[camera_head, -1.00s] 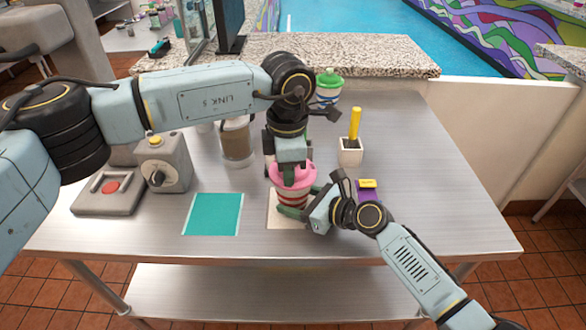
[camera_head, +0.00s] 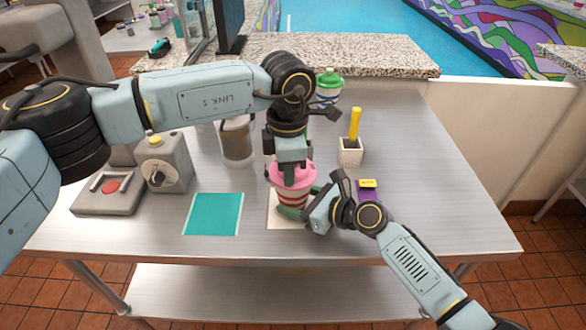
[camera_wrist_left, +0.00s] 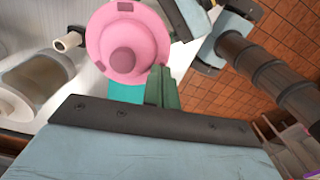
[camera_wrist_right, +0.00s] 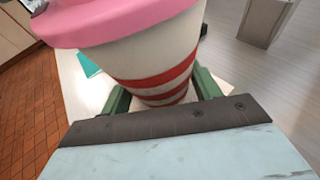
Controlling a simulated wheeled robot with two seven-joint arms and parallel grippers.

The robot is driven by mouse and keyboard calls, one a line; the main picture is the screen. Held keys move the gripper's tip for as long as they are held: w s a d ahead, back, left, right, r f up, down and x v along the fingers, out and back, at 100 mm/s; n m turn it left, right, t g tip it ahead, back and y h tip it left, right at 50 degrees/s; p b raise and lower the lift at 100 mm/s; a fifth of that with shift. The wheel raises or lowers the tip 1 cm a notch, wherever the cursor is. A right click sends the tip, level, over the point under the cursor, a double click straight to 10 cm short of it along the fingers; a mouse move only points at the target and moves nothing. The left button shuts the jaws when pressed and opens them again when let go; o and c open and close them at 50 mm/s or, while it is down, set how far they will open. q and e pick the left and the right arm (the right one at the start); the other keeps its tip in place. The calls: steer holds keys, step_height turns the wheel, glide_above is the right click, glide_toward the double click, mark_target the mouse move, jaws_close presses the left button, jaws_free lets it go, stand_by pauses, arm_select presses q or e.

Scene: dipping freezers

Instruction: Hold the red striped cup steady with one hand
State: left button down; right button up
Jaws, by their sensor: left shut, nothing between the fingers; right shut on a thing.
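The red striped cup (camera_head: 293,196) stands upright on a pale square mat (camera_head: 272,221) near the table's front, with a pink lid (camera_head: 300,177) on top. The cup (camera_wrist_right: 150,75) fills the right wrist view between green fingers. My right gripper (camera_head: 297,212) is shut on the cup's lower body from the right. My left gripper (camera_head: 291,173) points down just over the lid. Its fingers are shut with nothing between them; in the left wrist view its green fingertips (camera_wrist_left: 161,88) lie beside the pink lid (camera_wrist_left: 127,42). I cannot tell if they touch the lid.
A teal mat (camera_head: 213,214) lies left of the cup. A grey device with a dial (camera_head: 164,165) and a brown container (camera_head: 237,142) stand behind. A white pot with a yellow handle (camera_head: 351,152), a purple box (camera_head: 368,189) and a green-lidded cup (camera_head: 328,88) are to the right.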

arm_select(q)
steer(key=shift+r, duration=0.7)
steer(key=shift+w+a+r, duration=0.1)
steer(key=shift+w+a, duration=0.3)
steer(key=shift+w, duration=0.85)
steer(key=shift+w+a, duration=0.45)
steer(key=shift+w, duration=0.75)
steer(key=shift+w+a+r, duration=0.1)
steer(key=shift+w+a, duration=0.3)
steer(key=shift+w, duration=0.85)
steer(key=shift+f, duration=0.3)
steer(key=shift+f, duration=0.85)
steer(key=shift+f, duration=0.1)
arm_select(e)
steer(key=shift+r, duration=0.1)
arm_select(q)
steer(key=shift+r, duration=1.15)
